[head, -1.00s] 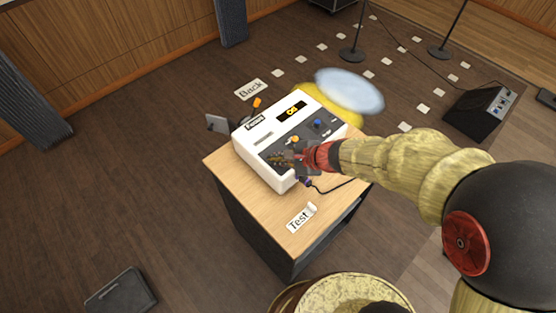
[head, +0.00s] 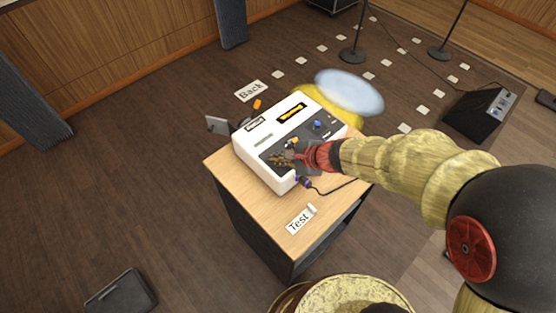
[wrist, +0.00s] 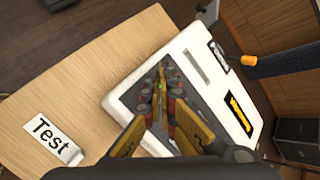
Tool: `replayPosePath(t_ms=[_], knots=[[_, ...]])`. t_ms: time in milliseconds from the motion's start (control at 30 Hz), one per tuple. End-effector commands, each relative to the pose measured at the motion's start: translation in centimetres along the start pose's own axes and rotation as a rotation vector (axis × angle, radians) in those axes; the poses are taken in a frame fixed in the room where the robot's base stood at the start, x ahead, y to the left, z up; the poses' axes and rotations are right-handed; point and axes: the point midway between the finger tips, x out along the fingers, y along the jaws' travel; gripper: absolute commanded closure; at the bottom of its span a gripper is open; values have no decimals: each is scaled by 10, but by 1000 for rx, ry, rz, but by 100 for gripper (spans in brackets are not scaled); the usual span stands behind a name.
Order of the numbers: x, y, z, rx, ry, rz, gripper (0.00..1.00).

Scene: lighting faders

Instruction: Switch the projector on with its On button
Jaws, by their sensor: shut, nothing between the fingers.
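The white console (head: 258,157) sits on a wooden-topped stand, with a dark control panel on its near side. Its small display (head: 291,113) shows orange lettering, too small to read surely. An orange knob (head: 294,141) and a blue knob (head: 317,125) stand on the panel. My gripper (head: 283,158) is shut and empty, its fingertips at the panel's left part. In the wrist view my shut fingertips (wrist: 162,82) lie over the dark panel and hide part of it. I cannot make out the On button, nor whether the fingertips touch the panel.
The stand's wooden top (head: 265,213) carries a "Test" label (head: 300,219) in front of the console. A dark cable runs from the console's near right side. A "Back" label (head: 251,90) lies behind. Stage monitor (head: 480,113) and microphone stands are at the right.

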Motion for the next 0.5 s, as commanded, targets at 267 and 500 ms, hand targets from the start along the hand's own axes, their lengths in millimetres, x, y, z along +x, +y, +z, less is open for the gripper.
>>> replayPosePath(t_ms=[267,500], knots=[[-15,-11,11,-1,0,-1,100],[-30,-22,22,-1,0,-1,100]])
